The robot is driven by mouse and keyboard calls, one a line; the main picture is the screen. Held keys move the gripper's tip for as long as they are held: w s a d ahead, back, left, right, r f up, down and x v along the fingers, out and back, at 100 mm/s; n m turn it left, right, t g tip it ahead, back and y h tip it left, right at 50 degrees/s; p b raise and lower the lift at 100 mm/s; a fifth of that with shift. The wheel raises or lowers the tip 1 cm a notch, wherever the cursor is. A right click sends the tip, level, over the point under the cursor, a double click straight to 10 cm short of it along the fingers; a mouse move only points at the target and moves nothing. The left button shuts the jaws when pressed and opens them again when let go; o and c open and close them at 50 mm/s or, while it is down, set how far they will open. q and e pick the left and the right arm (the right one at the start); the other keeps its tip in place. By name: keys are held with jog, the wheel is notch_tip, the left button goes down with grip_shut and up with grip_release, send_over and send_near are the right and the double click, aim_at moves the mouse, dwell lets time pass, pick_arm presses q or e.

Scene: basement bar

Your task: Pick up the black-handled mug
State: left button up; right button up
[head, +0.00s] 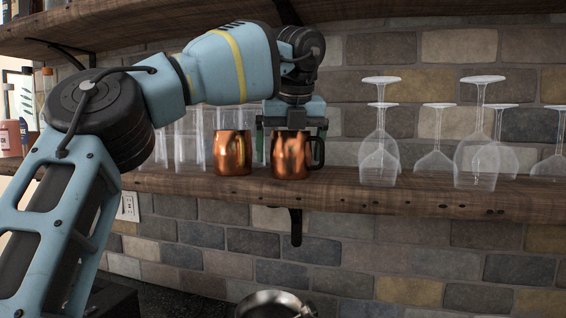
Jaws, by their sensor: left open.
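The black-handled copper mug (291,158) stands upright on the wooden shelf, with its dark handle on the right side. My left gripper (291,130) is open and points down just above and behind the mug's rim. One finger shows near the mug's left side and the other near its right side, above the handle. I cannot tell whether either finger touches the mug. My right gripper is not in view.
A second copper mug (232,155) stands close on the left, before clear glasses (187,140). Upside-down stemmed glasses (380,155) fill the right part of the shelf (335,196). A brick wall is behind, an upper shelf (150,18) above, a pan (272,303) below.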

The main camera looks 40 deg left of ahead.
pick_arm(q)
jog(key=shift+w+a+f, duration=0.1)
jog(key=shift+a+f, duration=0.05)
jog(key=shift+f, duration=0.15)
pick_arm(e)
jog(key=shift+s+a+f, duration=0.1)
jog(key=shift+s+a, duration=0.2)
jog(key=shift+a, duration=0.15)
pick_arm(q)
jog(key=shift+c, duration=0.9)
jog(key=c, duration=1)
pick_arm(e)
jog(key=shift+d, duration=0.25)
pick_arm(q)
jog(key=shift+r, duration=0.15)
jog(key=shift+c, duration=0.2)
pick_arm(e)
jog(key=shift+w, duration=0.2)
